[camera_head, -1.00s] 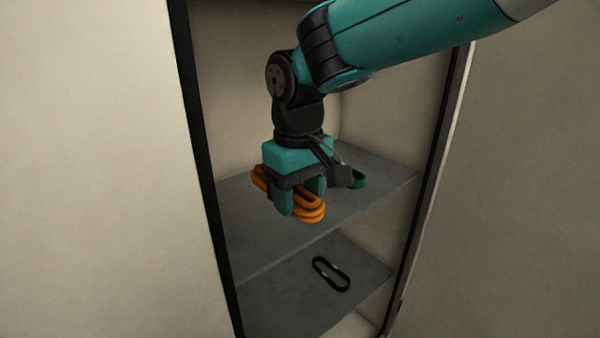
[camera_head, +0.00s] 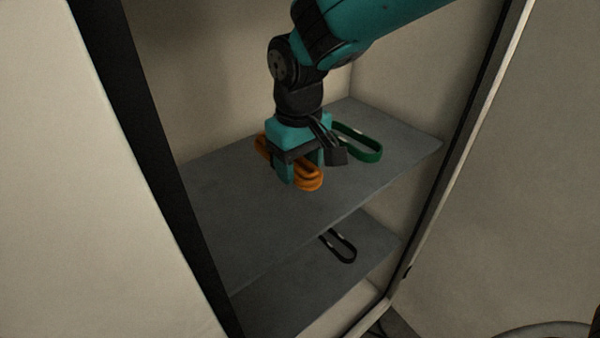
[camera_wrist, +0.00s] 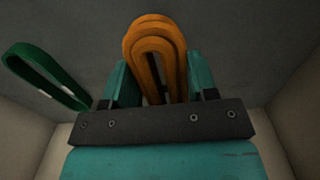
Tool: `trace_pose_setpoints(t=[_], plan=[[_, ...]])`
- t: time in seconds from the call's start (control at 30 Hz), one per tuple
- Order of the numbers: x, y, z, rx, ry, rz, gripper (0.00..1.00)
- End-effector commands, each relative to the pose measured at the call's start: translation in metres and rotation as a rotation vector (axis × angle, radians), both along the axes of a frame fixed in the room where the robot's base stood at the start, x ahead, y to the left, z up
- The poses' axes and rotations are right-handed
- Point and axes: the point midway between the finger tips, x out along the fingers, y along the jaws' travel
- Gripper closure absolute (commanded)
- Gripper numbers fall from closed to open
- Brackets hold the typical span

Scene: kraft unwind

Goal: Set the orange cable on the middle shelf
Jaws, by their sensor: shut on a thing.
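The orange cable (camera_head: 309,182) is a coiled, elongated loop. My gripper (camera_head: 298,172) is shut on it and points down over the upper of the two grey shelves in view. I cannot tell whether the cable touches this shelf (camera_head: 265,225). In the wrist view, the cable (camera_wrist: 155,38) sticks out between the two teal fingers of my gripper (camera_wrist: 158,80); its rear part is hidden by the gripper.
A green cable loop (camera_head: 365,154) lies on the same shelf, behind and right of my gripper; it also shows in the wrist view (camera_wrist: 45,75). A black loop (camera_head: 343,250) lies on the lower shelf (camera_head: 290,285). The cabinet's dark left frame (camera_head: 150,150) stands nearby. The shelf's front is clear.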

Motion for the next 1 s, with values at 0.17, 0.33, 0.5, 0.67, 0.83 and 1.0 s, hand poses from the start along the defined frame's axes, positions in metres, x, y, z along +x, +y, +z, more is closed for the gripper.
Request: trace_pose_setpoints(t=[0.17, 0.33, 0.5, 0.67, 0.83, 1.0], plan=[[-0.001, -0.001, -0.025, -0.003, 0.004, 0.0, 0.71], [0.0, 0.0, -0.038, 0.0, 0.0, 0.0, 0.71], [0.0, 0.0, -0.038, 0.001, -0.001, 0.0, 0.71], [0.0, 0.0, -0.041, -0.001, 0.001, 0.0, 0.45], [0.0, 0.0, -0.04, 0.0, 0.0, 0.0, 0.21], [0.0, 0.0, -0.04, 0.0, 0.0, 0.0, 0.21]])
